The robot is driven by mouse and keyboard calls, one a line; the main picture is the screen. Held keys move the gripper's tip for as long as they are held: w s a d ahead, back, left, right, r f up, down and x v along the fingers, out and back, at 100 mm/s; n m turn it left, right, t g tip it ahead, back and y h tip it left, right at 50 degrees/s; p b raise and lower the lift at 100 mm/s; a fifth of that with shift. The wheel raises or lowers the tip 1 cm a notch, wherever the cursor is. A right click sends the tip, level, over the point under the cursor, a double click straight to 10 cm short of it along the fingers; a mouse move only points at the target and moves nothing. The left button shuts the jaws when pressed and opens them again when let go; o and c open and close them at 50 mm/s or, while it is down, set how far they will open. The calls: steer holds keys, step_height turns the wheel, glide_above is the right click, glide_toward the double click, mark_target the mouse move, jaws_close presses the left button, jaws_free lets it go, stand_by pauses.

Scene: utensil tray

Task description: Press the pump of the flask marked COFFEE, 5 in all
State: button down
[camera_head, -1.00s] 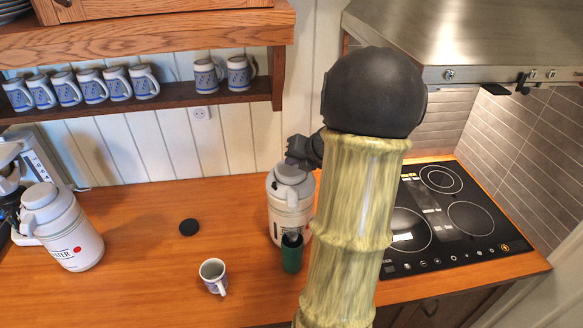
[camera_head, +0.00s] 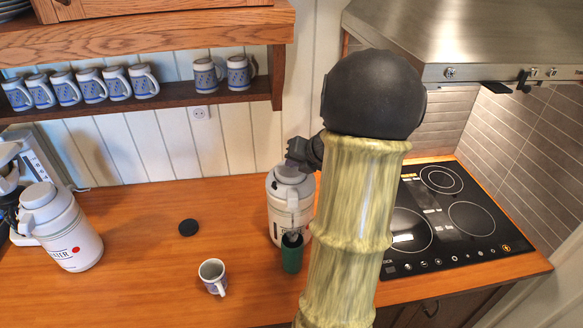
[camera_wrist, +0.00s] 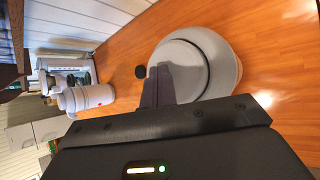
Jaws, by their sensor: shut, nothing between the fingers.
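A white flask with a grey pump top (camera_head: 280,213) stands on the counter just left of my arm. Its marking cannot be read from here. My gripper (camera_head: 293,160) is shut and empty, with its fingertips at the pump top; contact cannot be told for sure. In the wrist view the shut fingers (camera_wrist: 158,84) overlap the left part of the round grey pump top (camera_wrist: 187,68). A dark green cup (camera_head: 291,259) stands in front of this flask, below its spout.
A patterned mug (camera_head: 213,277) and a black disc (camera_head: 188,228) are on the wooden counter (camera_head: 135,270) between the flasks. A black cooktop (camera_head: 445,215) lies right of my arm, under a steel hood (camera_head: 470,35). Several mugs line the shelf (camera_head: 180,108) above.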

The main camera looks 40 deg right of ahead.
mark_target(294, 170)
steer(key=shift+f+b, duration=0.45)
steer(key=shift+f, duration=0.25)
stand_by(0.5)
steer(key=shift+r, duration=0.15)
steer(key=shift+r+p, duration=1.4)
steer(key=shift+p, duration=0.1)
step_height(294, 170, up, 5)
steer(key=p, duration=0.5)
stand_by(2.1)
step_height(294, 170, up, 4)
steer(key=n+y+p, duration=0.1)
steer(key=n+p, duration=0.6)
steer(key=n, duration=1.2)
steer(key=shift+d+f, duration=0.1)
steer(key=shift+d, duration=0.05)
